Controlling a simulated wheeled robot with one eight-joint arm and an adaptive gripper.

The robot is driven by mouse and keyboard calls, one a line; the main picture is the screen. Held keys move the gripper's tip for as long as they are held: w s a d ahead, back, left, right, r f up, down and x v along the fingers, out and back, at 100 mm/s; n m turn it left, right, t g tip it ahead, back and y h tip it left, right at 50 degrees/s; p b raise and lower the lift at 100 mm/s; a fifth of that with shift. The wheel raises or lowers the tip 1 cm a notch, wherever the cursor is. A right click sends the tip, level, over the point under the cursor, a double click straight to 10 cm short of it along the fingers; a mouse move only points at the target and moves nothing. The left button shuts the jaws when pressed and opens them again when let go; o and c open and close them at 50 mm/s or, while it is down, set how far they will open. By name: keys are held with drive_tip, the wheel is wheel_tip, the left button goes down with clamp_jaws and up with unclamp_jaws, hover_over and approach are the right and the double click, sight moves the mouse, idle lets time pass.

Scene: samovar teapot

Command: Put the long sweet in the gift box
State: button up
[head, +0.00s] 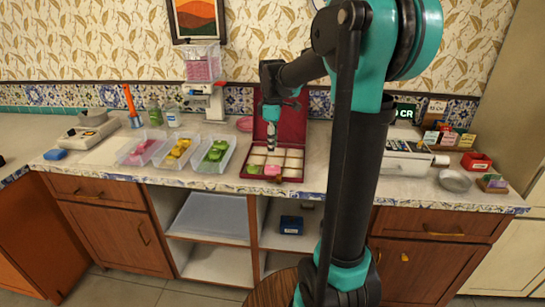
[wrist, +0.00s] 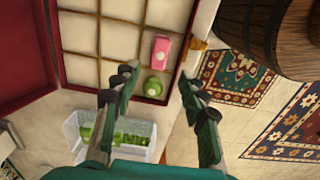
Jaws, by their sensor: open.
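The gift box (head: 243,172) is open on the counter, its dark red lid raised at the back and its inside split into pale compartments. A pink oblong sweet (wrist: 161,48) and a round green sweet (wrist: 153,86) lie in adjacent compartments; the pink one (head: 272,170) and green one (head: 253,169) also show at the box's front in the head view. My gripper (head: 270,147) is above the box, pointing down. In the wrist view its fingers (wrist: 160,80) are spread with nothing between them. Which sweet the task calls long is not certain, though the pink one is longer than the green.
Clear bins of pink (head: 142,150), yellow (head: 178,148) and green (head: 215,151) sweets stand left of the box. A scale (head: 90,130) is farther left. The counter's front edge is close to the box.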

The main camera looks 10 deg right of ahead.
drive_tip(key=s+d+f+m+t, duration=0.2)
drive_tip(key=s+f+m, duration=0.5)
drive_tip(key=s, duration=0.4)
drive_tip(key=s+d+f+m+t, duration=0.2)
drive_tip(key=s+f+m, duration=0.5)
drive_tip(key=s, duration=0.4)
drive_tip(key=shift+f, duration=0.7)
